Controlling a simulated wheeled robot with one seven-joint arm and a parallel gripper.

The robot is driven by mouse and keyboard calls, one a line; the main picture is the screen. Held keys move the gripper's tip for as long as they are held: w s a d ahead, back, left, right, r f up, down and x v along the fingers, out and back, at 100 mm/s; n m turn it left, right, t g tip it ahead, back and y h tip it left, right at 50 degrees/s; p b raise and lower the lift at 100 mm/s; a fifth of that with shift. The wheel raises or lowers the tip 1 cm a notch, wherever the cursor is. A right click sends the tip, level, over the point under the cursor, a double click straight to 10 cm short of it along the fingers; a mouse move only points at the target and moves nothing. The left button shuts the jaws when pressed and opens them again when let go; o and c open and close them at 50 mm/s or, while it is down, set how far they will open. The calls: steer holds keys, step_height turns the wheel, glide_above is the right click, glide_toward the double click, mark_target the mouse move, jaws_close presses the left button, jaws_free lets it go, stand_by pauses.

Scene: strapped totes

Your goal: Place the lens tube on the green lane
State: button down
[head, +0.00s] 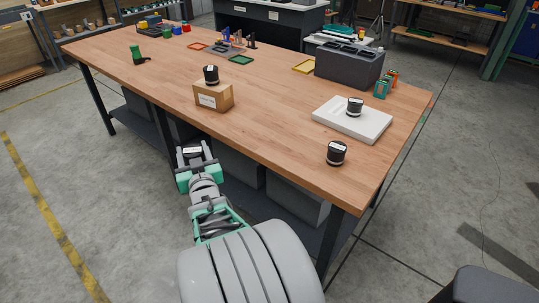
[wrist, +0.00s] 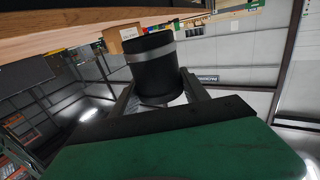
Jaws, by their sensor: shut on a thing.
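My gripper (head: 194,148) is shut on a black lens tube with a light band, in front of the table's near edge. In the wrist view the held tube (wrist: 155,72) sits between the two fingers, its grey band near its far end. Similar black tubes stand on a cardboard box (head: 213,97), on a white slab (head: 341,124) and on the bare wood; these are one tube (head: 211,75), a second (head: 354,106) and a third (head: 336,153). A flat green frame (head: 241,59) lies farther back on the table; I cannot tell whether it is the green lane.
The wooden table (head: 275,105) has clear room in its middle. A red frame (head: 198,46) and a yellow frame (head: 304,66) lie toward the back. A dark grey bin (head: 348,67) stands at the right, with small green and orange items beside it. A green object (head: 136,53) stands at the left.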

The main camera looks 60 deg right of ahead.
steer(key=s+d+r+m+g+h+b, duration=0.1)
steer(key=s+d+r+m+g+h, duration=0.1)
steer(key=s, duration=0.6)
steer(key=s+d+r+m+g+h+b, duration=0.1)
steer(key=s+d+r+m+g+h, duration=0.1)
steer(key=s+d+g, duration=0.4)
steer(key=s+d+r+m+g+h+b, duration=0.1)
steer(key=s+d+r+m+g+h, duration=0.2)
steer(key=s, duration=0.7)
steer(key=d+r+m+g, duration=0.1)
steer(key=d+m, duration=0.1)
steer(key=d, duration=0.1)
steer(key=shift+s+g, duration=0.25)
steer(key=shift+g, duration=0.05)
steer(key=shift+d, duration=0.1)
steer(key=shift+w+d+f+b, duration=1.35)
steer(key=shift+d+f, duration=0.55)
steer(key=shift+f, duration=0.25)
steer(key=shift+w+d+f+b, duration=1.4)
steer(key=shift+d+f, duration=0.45)
steer(key=shift+f, duration=0.3)
steer(key=shift+w+d+f+b, duration=1.35)
steer(key=shift+d+f, duration=0.55)
steer(key=shift+f, duration=0.25)
steer(key=c, duration=0.6)
jaws_free()
steer(key=shift+o, duration=0.2)
